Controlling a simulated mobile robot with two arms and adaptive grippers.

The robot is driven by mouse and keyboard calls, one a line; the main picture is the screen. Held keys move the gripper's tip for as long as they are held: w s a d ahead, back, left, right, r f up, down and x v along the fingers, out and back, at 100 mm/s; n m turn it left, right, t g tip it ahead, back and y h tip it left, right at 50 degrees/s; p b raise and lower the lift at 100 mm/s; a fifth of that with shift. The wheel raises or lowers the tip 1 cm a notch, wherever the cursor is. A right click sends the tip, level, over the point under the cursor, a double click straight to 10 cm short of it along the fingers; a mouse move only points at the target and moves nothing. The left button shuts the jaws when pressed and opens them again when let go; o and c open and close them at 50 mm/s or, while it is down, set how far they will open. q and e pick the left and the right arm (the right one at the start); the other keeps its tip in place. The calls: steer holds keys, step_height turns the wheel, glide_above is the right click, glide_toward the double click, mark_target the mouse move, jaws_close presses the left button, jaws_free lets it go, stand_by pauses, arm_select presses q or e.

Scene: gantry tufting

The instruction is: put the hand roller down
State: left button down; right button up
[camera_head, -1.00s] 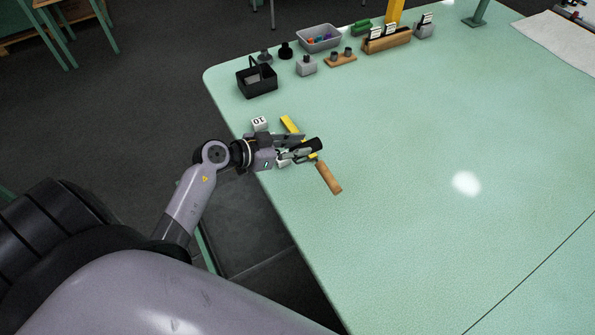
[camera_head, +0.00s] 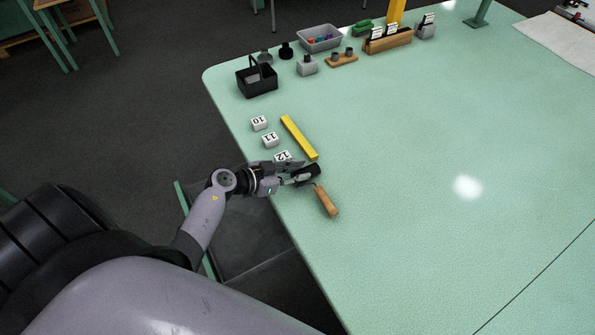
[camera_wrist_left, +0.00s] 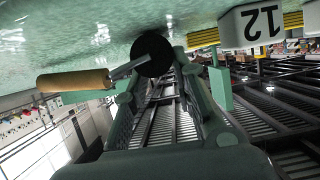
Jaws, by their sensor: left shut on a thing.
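The hand roller has a black cylinder (camera_head: 313,171) and a wooden handle (camera_head: 327,201). My left gripper (camera_head: 301,174) is shut on the black roller end, low by the left edge of the green table. The handle points toward the lower right in the head view. In the left wrist view, the round end of the black cylinder (camera_wrist_left: 152,54) is between the fingers and the wooden handle (camera_wrist_left: 75,82) sticks out to the left, close to the table surface. I cannot tell whether the roller touches the table. My right gripper is out of view.
White blocks marked 10 (camera_head: 259,123), 11 (camera_head: 270,140) and 12 (camera_head: 283,156) stand along the left edge; 12 is beside my gripper. A yellow bar (camera_head: 299,137) lies by them. A black basket (camera_head: 257,80) stands behind. The table to the right is clear.

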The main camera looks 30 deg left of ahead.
arm_select(q)
steer(key=c, duration=1.8)
jaws_free()
steer(key=shift+f, duration=0.1)
steer(key=o, duration=0.5)
steer(key=shift+c, duration=0.2)
